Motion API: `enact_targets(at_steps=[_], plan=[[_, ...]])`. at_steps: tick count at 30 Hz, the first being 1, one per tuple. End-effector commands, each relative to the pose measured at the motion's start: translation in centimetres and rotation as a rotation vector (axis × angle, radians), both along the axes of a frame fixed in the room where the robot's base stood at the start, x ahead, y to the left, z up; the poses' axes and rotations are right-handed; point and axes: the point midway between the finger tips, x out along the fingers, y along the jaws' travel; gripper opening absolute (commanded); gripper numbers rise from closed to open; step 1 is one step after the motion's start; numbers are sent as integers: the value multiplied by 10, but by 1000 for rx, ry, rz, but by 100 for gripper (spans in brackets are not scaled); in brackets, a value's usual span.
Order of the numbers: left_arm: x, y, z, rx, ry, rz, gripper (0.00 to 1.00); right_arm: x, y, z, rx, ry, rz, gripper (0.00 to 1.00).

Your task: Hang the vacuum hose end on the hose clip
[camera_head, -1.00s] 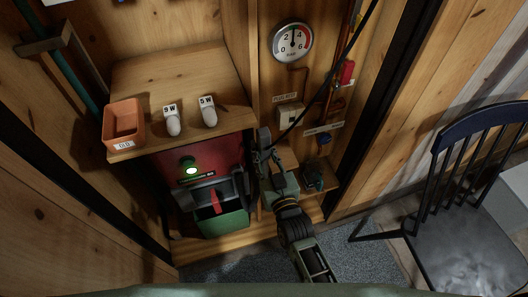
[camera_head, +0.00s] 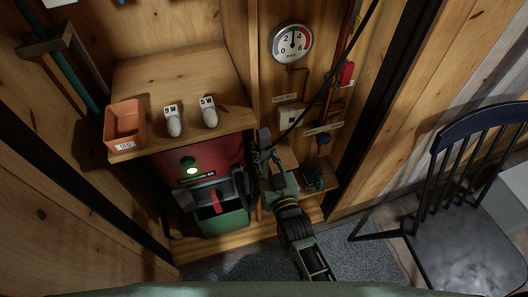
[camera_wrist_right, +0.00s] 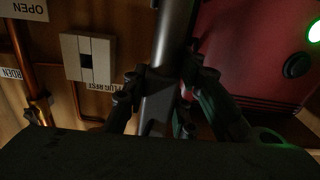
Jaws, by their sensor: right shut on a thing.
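My right gripper (camera_head: 268,162) is in front of the wooden post beside the red machine, its arm coming up from below. In the right wrist view its fingers (camera_wrist_right: 160,97) are closed on a grey tube, which I take for the vacuum hose end (camera_wrist_right: 166,40). The tube runs up out of the picture between the fingers. A thin black hose or cable (camera_head: 348,62) runs from the top of the head view down to the gripper. I cannot make out the hose clip. My left gripper is not in view.
The red machine (camera_head: 215,160) with a green lamp and green bin is just left of the gripper. A shelf (camera_head: 180,85) above holds an orange box (camera_head: 124,124) and two bulbs. A dark chair (camera_head: 455,225) stands far right.

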Motion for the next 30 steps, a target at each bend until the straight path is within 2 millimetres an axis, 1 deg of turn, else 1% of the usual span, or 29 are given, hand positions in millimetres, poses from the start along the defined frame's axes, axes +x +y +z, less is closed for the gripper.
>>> enact_targets(at_steps=[8, 30], plan=[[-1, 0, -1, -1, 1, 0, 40, 2, 1, 1, 1, -3, 0, 0], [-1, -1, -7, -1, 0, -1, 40, 20, 6, 1, 1, -3, -1, 0]])
